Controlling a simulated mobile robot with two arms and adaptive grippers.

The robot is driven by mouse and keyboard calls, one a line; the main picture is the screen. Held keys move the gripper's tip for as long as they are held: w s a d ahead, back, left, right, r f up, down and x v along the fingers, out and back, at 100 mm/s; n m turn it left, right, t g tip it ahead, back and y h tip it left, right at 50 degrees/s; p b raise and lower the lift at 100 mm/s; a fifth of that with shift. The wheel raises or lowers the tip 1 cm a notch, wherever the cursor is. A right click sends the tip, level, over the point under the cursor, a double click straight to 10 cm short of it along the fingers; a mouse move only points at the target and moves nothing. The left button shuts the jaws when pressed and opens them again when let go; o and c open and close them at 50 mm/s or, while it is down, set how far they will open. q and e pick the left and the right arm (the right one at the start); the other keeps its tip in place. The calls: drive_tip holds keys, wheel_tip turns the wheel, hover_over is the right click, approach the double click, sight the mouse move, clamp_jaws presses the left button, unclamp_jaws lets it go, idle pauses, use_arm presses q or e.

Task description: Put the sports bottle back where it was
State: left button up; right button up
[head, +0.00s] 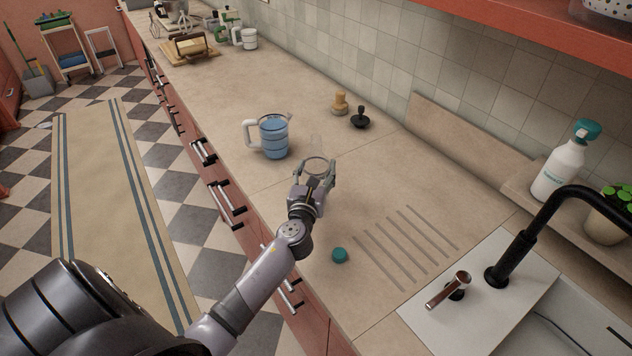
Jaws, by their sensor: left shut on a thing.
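My left gripper (317,177) is over the counter, shut on a clear see-through vessel (316,143). The vessel looks like an open bottle, with a round rim showing between the fingers; its faint outline makes its tilt and any contact with the counter hard to tell. A small teal cap (340,255) lies on the counter to the front right of the gripper. A white bottle with a teal top (560,168) stands on the ledge at the right. I cannot tell for sure which one is the sports bottle. My right gripper is not in view.
A blue pitcher (274,137) with a pale handle stands close behind the gripper. A wooden stamp-like item (340,104) and a black one (360,118) stand near the wall. Drain grooves (405,247), a black tap (530,230) and a sink lie right. The counter's middle is clear.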

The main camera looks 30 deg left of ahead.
use_arm(q)
drive_tip(key=shift+f+b, duration=0.55)
drive_tip(key=shift+f, duration=1)
drive_tip(key=shift+f, duration=0.15)
drive_tip(key=o, duration=1.2)
drive_tip(key=shift+o, duration=0.2)
